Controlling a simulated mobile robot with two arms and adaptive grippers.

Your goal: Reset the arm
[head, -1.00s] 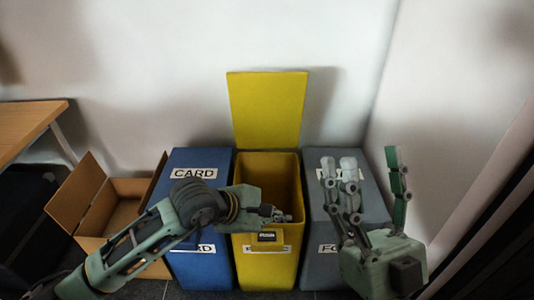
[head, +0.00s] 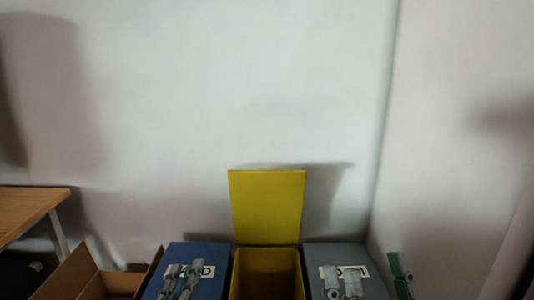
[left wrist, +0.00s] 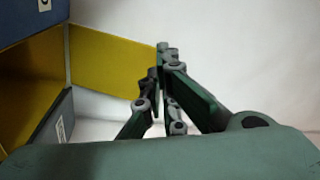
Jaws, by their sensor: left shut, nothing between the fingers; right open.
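My left gripper (head: 182,278) shows at the bottom of the head view, in front of the blue bin. It is shut and empty; in the left wrist view its fingers (left wrist: 160,62) meet at the tips with nothing between them. My right gripper (head: 372,280) is open at the lower right of the head view, its fingers wide apart, in front of the grey bin and to its right. Only the fingers of both grippers show in the head view; the arms are below its edge.
The yellow bin (head: 268,256) stands with its lid (head: 266,205) raised, between the closed blue bin (head: 212,256) and closed grey bin (head: 322,252). An open cardboard box (head: 70,278) and a wooden table (head: 30,208) are at the left. Walls stand behind and at the right.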

